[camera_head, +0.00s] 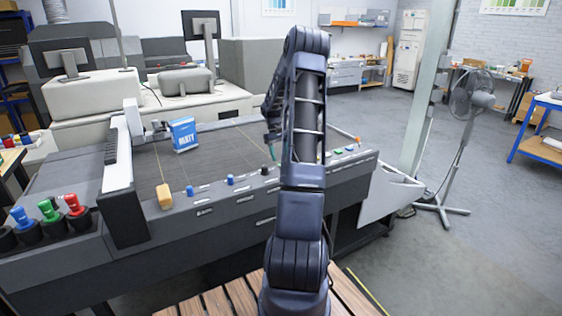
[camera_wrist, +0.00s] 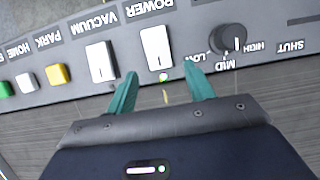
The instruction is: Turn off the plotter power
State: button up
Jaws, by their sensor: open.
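The plotter (camera_head: 130,230) is a long dark flatbed with a grey front edge, in the head view. In the wrist view its control panel (camera_wrist: 75,35) appears upside down. The white POWER rocker switch (camera_wrist: 156,48) sits between the VACUUM switch (camera_wrist: 100,61) and a black LOW-MID-HIGH knob (camera_wrist: 228,39). A small light spot (camera_wrist: 163,77) shows at the POWER switch's lower end. My gripper (camera_wrist: 161,86) is open and empty, its teal fingertips just below the POWER switch in the picture, one towards each side. Contact cannot be told. My arm mostly hides the gripper in the head view.
Yellow PARK (camera_wrist: 57,74) and white HOME (camera_wrist: 27,83) buttons lie left of VACUUM. A blue-white box (camera_head: 184,134) and an orange block (camera_head: 165,196) rest on the plotter. A standing fan (camera_head: 470,95) is on the right, with open floor around it.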

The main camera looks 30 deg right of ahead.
jog(key=shift+x, duration=1.5)
jog(key=c, duration=1)
jog(key=shift+s+r, duration=0.1)
jog(key=shift+s+r+t, duration=0.15)
jog(key=shift+s+t, duration=0.05)
jog(key=shift+t, duration=0.7)
jog(key=shift+s+r+t, duration=0.15)
jog(key=shift+s+t, duration=0.1)
jog(key=shift+t, duration=0.65)
